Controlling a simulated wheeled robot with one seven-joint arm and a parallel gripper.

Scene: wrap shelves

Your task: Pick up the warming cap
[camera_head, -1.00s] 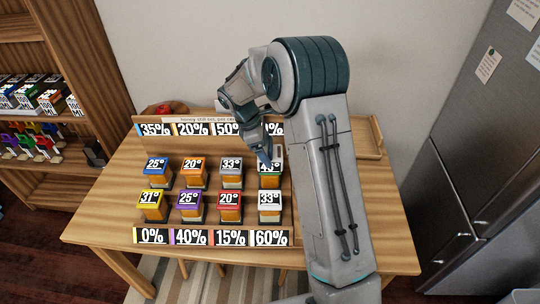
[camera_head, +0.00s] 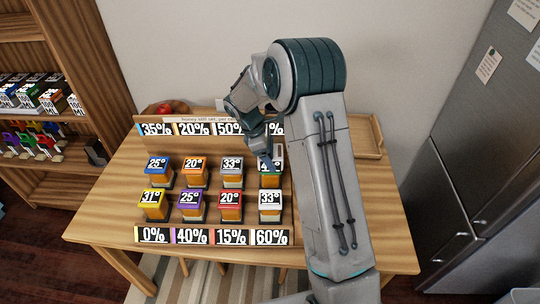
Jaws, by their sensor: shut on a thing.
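Several jars stand in two rows on the table, each with a coloured cap bearing a degree label. The green cap (camera_head: 270,181) is at the right end of the back row; its label is mostly covered by my gripper. My gripper (camera_head: 271,164) points down at this cap and is shut on it. The cap still appears to be at its jar; whether it is lifted at all cannot be told. The other caps include blue (camera_head: 158,163), orange (camera_head: 194,164), yellow (camera_head: 153,199) and red (camera_head: 230,199).
Percent cards stand along a back board (camera_head: 190,120) and a front strip (camera_head: 152,236). A wooden tray (camera_head: 366,150) lies at the table's back right. A bowl of red fruit (camera_head: 165,109) is behind the board. Shelves stand left, a steel fridge (camera_head: 475,130) right.

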